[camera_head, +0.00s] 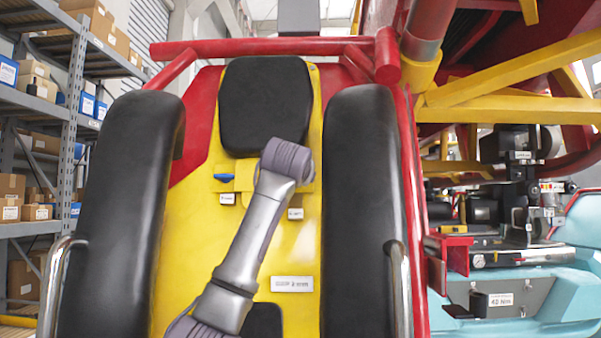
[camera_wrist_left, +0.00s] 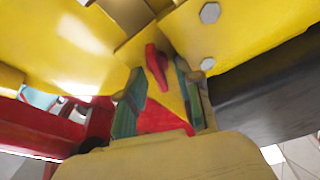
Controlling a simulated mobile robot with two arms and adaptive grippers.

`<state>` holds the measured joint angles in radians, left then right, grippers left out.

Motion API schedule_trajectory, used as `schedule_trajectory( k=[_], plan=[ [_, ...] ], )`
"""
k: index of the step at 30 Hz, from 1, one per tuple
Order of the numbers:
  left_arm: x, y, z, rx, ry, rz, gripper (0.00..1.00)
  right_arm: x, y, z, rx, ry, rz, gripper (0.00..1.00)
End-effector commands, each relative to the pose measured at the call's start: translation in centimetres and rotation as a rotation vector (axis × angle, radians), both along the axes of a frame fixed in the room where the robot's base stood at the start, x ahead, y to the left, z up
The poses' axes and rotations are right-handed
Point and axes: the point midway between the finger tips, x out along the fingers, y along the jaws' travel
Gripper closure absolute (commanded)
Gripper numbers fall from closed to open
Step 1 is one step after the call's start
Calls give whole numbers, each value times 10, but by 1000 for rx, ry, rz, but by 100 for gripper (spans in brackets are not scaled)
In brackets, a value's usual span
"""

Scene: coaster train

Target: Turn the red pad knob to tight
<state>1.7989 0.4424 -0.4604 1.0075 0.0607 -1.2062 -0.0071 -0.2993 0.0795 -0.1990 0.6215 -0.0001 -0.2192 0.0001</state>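In the left wrist view, a narrow red piece (camera_wrist_left: 157,67), which looks like the red pad knob, stands out from a yellow surface (camera_wrist_left: 95,45). My left gripper (camera_wrist_left: 159,72) has its two teal fingers apart, one on each side of the red piece. Gaps show between the fingers and the red piece, and I see no contact. How far the tips reach along it is hard to tell. The knob's setting marks are not readable. In the head view neither gripper shows, and I cannot make out a red knob on the yellow seat back (camera_head: 190,250).
Black side pads (camera_head: 120,210) and (camera_head: 365,210) flank the seat, under a red bar (camera_head: 265,47). A blue knob (camera_head: 224,178) sits below the black headrest (camera_head: 265,105). A grey arm link crosses the seat. Machinery (camera_head: 510,200) stands at right, shelves (camera_head: 70,120) at left.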

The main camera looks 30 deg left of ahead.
Motion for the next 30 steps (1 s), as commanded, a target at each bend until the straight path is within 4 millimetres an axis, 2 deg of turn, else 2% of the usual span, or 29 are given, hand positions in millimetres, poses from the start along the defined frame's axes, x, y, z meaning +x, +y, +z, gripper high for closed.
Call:
schedule_trajectory(
  k=[1,6,7,20,30],
  plan=[
    [0,0,0,0,0,0,71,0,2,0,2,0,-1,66],
    [0,0,0,0,0,0,99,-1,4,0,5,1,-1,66],
    [0,0,0,0,0,0,100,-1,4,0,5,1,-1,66],
    [0,-1,1,60,37,-18,100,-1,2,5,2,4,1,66],
    [0,-1,3,279,173,-76,100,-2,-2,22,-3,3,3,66]
  ],
)
